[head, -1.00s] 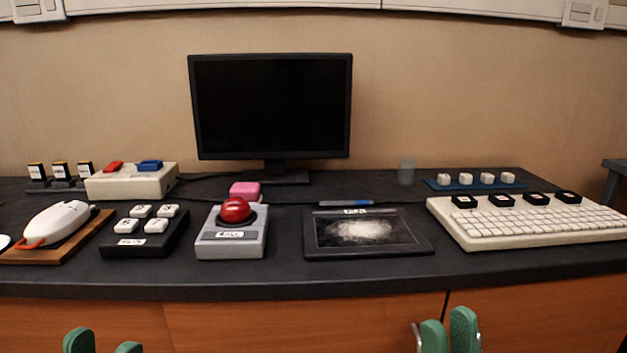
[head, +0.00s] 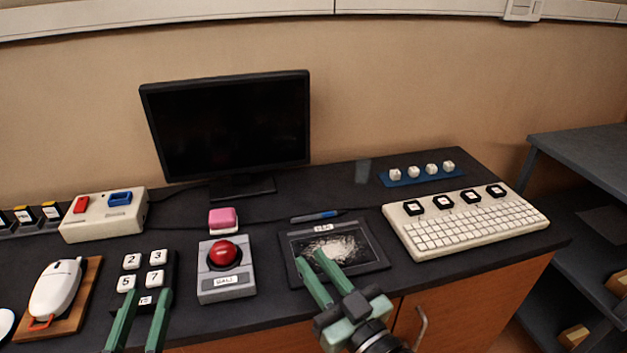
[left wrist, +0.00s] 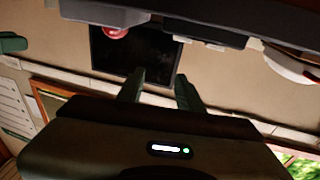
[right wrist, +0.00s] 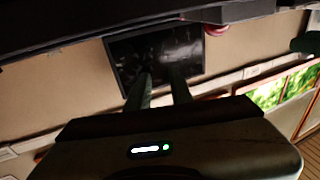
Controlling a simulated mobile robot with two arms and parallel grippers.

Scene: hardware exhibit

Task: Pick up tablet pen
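The pen is not clearly visible in either wrist view. My right gripper (head: 312,268) is open and empty, its green fingers over the left part of the tablet, short of the pen. Its fingers also show in the right wrist view (right wrist: 160,85). My left gripper (head: 143,298) is open and empty in front of the numbered keypad, and its fingers show in the left wrist view (left wrist: 160,85).
A red button box (head: 227,285) stands left of the tablet and a white keyboard (head: 470,235) right of it. A pink block (head: 222,218) lies left of the pen. The monitor (head: 230,125) stands behind.

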